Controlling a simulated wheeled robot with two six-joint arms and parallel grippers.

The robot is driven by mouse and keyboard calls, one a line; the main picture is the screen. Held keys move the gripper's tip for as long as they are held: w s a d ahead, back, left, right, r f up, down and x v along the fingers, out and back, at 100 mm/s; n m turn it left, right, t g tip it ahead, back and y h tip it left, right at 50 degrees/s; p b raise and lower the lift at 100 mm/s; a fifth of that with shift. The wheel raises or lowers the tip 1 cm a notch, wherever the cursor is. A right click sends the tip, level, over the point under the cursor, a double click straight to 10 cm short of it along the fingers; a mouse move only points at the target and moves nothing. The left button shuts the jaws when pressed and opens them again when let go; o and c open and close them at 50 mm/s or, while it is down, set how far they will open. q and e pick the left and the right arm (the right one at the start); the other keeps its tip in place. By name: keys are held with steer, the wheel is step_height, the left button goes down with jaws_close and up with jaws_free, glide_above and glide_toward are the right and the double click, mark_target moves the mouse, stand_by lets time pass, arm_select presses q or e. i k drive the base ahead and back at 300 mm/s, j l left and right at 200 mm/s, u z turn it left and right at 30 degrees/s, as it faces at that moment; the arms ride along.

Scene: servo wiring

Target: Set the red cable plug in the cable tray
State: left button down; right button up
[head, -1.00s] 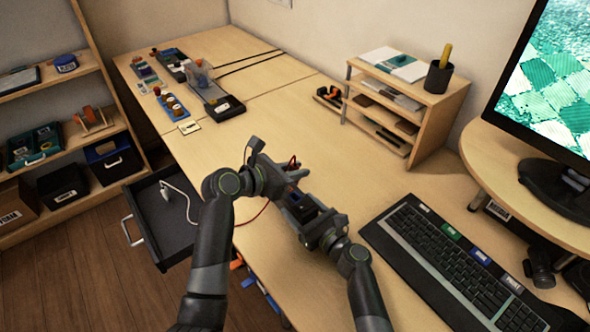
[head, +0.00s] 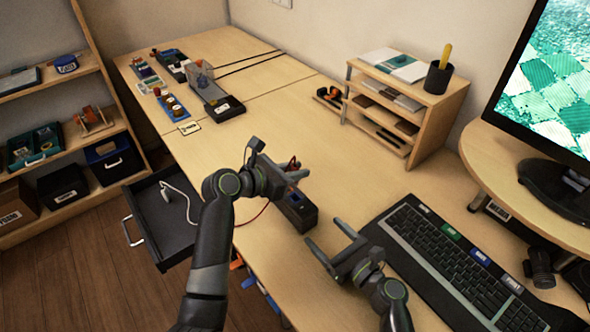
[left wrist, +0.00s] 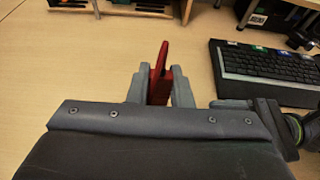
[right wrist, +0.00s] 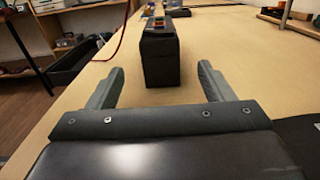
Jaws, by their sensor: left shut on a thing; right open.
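The red cable plug (left wrist: 158,78) is between the fingers of my left gripper (head: 300,170), which is shut on it above the desk. A thin red cable (head: 256,214) hangs from that gripper toward the desk's left edge. A black box (head: 297,212) stands on the desk just below; the right wrist view shows it upright (right wrist: 160,55). My right gripper (head: 326,232) is open and empty, its fingers pointing at the box but apart from it. A small dark tray (head: 330,99) with orange and black items lies beside the shelf organiser; I cannot tell whether it is the cable tray.
A wooden organiser (head: 432,105) stands at the back right, with a keyboard (head: 450,262) in front. Several electronic parts and a clear bin (head: 203,82) are at the far end. An open drawer (head: 170,225) juts out at left. The middle of the desk is clear.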

mark_target(189, 216)
steer(key=k+j, duration=0.2)
steer(key=j, duration=0.2)
steer(key=k+j, duration=0.2)
steer(key=j, duration=0.2)
steer(key=k+j, duration=0.2)
steer(key=j, duration=0.2)
